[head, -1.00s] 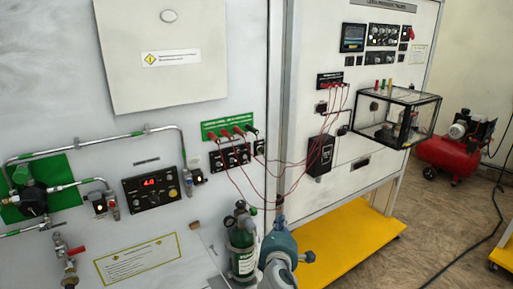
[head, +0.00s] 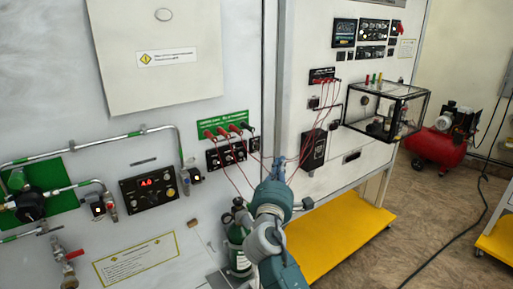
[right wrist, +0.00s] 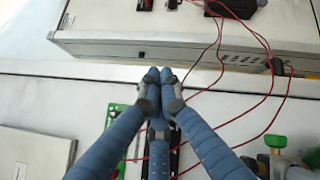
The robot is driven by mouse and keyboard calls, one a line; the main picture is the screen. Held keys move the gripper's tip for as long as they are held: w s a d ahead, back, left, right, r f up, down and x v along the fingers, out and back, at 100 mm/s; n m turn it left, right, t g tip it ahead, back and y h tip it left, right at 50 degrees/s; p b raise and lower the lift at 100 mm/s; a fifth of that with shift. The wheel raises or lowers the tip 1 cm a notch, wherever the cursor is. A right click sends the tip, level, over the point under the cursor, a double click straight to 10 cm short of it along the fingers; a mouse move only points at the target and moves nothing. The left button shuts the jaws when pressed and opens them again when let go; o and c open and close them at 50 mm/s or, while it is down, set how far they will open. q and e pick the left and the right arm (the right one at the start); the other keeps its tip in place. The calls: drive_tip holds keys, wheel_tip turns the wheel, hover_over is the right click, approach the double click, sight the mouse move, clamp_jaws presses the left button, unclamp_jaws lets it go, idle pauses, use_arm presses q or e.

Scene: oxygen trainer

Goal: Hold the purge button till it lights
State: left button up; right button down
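A black control panel (head: 148,190) with a red lit display (head: 150,183) is on the white wall board at the left. It carries small knobs and buttons, including a yellowish round one at its right. The labels are too small to read, so I cannot tell which is the purge button. My right gripper (head: 278,166) is raised in front of the boards, to the right of the panel and apart from it. In the right wrist view my right gripper (right wrist: 157,76) has its fingertips together with nothing visible between them. My left gripper is not in view.
Red cables (head: 238,172) hang between the green-labelled sockets and the second board. Pipes and valves (head: 70,262) are at the left. A clear box (head: 385,110) juts out from the second board.

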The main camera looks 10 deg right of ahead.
sight(256, 146)
drive_tip(key=shift+w+a+b, duration=0.5)
drive_tip(key=shift+w+b, duration=0.45)
drive_tip(key=shift+w, duration=0.4)
drive_tip(key=shift+w+a+b, duration=0.5)
drive_tip(key=shift+w+b, duration=0.4)
drive_tip(key=shift+w, duration=0.5)
drive_tip(key=shift+w+a+b, duration=0.5)
drive_tip(key=shift+w+b, duration=0.45)
drive_tip(key=shift+w, duration=0.4)
drive_tip(key=shift+w, duration=0.15)
drive_tip(key=shift+w+a+b, duration=0.15)
drive_tip(key=shift+w+b, duration=0.1)
drive_tip(key=shift+b, duration=0.05)
drive_tip(key=shift+w+a+b, duration=0.1)
drive_tip(key=shift+w+b, duration=0.2)
drive_tip(key=shift+s+r+p, duration=0.1)
drive_tip(key=shift+s+p, duration=0.25)
drive_tip(key=shift+p, duration=0.2)
drive_tip(key=shift+s+d, duration=0.25)
drive_tip(key=shift+s, duration=0.15)
